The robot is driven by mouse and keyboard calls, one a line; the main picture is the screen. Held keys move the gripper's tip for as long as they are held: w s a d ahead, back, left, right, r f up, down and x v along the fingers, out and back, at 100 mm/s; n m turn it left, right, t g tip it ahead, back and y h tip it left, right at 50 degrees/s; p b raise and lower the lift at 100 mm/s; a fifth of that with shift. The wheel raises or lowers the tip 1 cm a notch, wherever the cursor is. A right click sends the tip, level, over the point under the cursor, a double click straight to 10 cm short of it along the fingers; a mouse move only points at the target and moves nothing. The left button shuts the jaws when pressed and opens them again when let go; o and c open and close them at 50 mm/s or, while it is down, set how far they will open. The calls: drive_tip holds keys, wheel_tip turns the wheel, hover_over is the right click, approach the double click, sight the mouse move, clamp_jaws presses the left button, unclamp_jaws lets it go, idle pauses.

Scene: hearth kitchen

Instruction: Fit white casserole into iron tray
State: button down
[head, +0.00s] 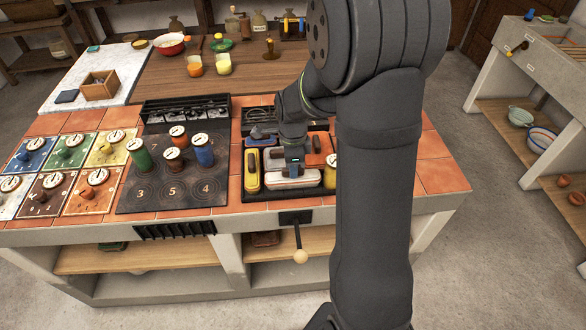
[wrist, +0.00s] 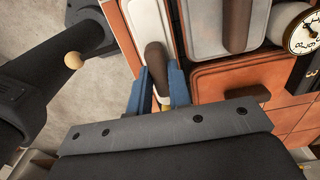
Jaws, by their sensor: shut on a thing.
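The white casserole (head: 292,183) is a pale rounded block with a reddish band at the front part of the iron tray (head: 258,196). My gripper (head: 294,160) is above it. In the wrist view the blue fingers of my gripper (wrist: 159,88) are shut on the casserole's brown handle (wrist: 155,58), and part of its white top (wrist: 150,18) shows beyond. The yellow casserole (head: 249,172) stands in the tray just left of it. Whether the white casserole rests on the tray floor is hidden.
An orange casserole (wrist: 240,78) and another pale-topped one (wrist: 210,25) lie close behind. A yellow timer canister (head: 331,172) stands to the right. A hob with several canisters (head: 139,160) lies left. A wooden-knobbed lever (head: 300,256) hangs at the front.

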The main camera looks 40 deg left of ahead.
drive_tip(key=shift+f, duration=0.6)
drive_tip(key=c, duration=1.3)
unclamp_jaws()
drive_tip(key=shift+f, duration=0.15)
drive_tip(key=shift+c, duration=0.2)
wheel_tip(320, 180, up, 12)
